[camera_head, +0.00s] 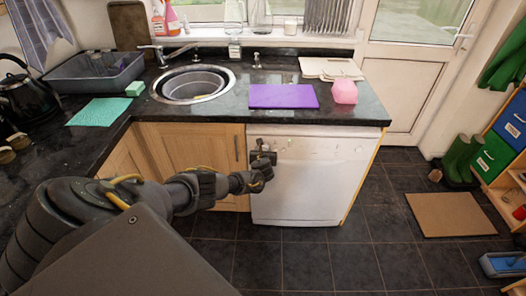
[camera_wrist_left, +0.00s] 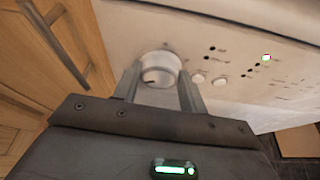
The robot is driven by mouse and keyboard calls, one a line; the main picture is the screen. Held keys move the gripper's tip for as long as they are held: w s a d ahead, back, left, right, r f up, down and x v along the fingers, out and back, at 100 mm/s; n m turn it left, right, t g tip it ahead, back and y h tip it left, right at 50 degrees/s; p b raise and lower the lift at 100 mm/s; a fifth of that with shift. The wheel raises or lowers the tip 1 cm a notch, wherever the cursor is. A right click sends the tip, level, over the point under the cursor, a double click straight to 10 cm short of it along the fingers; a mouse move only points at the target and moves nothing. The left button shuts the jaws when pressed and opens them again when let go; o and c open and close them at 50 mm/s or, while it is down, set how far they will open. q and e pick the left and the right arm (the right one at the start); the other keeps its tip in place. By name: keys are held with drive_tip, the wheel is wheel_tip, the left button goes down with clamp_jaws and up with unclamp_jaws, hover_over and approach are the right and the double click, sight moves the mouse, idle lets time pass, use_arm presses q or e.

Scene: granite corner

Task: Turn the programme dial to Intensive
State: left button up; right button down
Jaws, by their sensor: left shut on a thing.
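The white dishwasher (camera_head: 300,190) stands under the counter's right end with its door shut. In the head view my left gripper (camera_head: 262,155) is at the upper left of its front panel and covers the dial there. In the left wrist view the round white programme dial (camera_wrist_left: 158,68) sits between the two fingers of my left gripper (camera_wrist_left: 160,85), which is shut on it. A dark mark shows on the dial's face. The labels are too small to read. My right gripper is not in view.
A wooden cupboard door with a handle (camera_head: 237,148) adjoins the dishwasher on the left. A purple board (camera_head: 283,96) and a pink object (camera_head: 344,91) lie on the counter above. The tiled floor in front is clear.

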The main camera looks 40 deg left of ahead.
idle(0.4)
use_arm(q)
drive_tip(key=o, duration=1)
drive_tip(key=shift+f, duration=0.1)
drive_tip(key=shift+p+v, duration=1.7)
drive_tip(key=shift+v, duration=3.75)
drive_tip(key=shift+w, duration=0.1)
